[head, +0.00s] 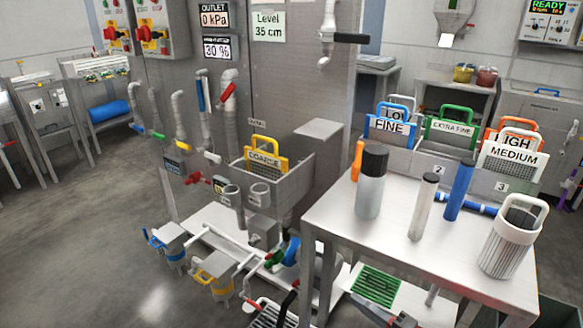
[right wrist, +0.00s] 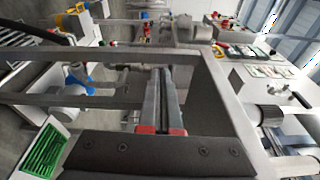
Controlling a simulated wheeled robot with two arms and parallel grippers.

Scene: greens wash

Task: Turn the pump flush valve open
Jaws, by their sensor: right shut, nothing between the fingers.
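Low pipework with a blue pump-like body (head: 292,250) stands left of the steel table in the head view. A green valve handle (head: 274,259) sits beside it, and a black lever (head: 286,305) is lower down. No label shows which handle is the pump flush valve. The blue body also seems to show at left in the right wrist view (right wrist: 78,72). My right gripper (head: 368,306) is low, partly hidden beneath the table's front edge, right of the pipework and apart from it. In the right wrist view its fingers (right wrist: 166,78) are together and empty. My left gripper is out of view.
The steel table (head: 335,215) carries a black-capped bottle (head: 370,185), tubes and a strainer basket (head: 512,240). Its frame surrounds my right gripper closely in the right wrist view (right wrist: 215,85). A green grate (head: 377,286) lies below. Open floor (head: 90,230) is at left.

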